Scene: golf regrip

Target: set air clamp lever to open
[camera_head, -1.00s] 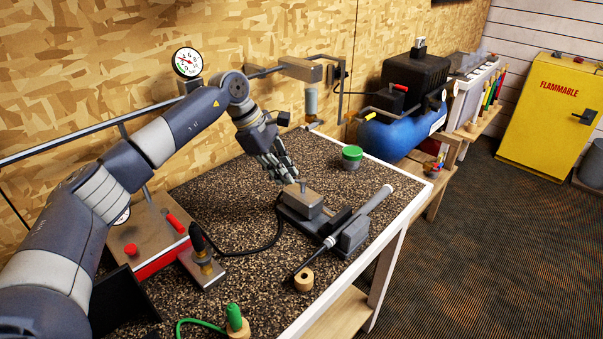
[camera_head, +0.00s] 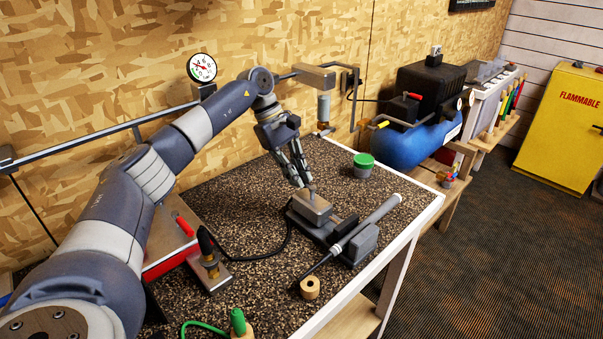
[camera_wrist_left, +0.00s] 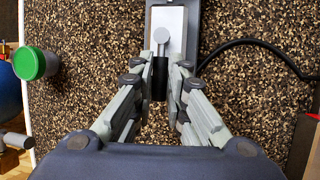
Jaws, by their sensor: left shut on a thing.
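The air clamp (camera_head: 312,208) is a grey block on a dark base on the speckled bench top. A golf club (camera_head: 373,218) with a light grip end lies along its front side. The clamp's lever has a small grey post and round knob (camera_wrist_left: 161,36) on the clamp's pale top face and a dark handle (camera_wrist_left: 160,80). My left gripper (camera_head: 302,183) comes down from behind onto the lever. In the left wrist view its fingers (camera_wrist_left: 159,74) stand on both sides of the dark handle, shut on it. The finger contact is partly hidden. My right gripper is not in view.
A green-lidded jar (camera_head: 363,166) stands behind the clamp. A wooden ring (camera_head: 310,288) is by the front edge. A black hose (camera_head: 262,255) runs left from the clamp. A gauge (camera_head: 202,67) and a hanging grey cylinder (camera_head: 323,108) are at the wall.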

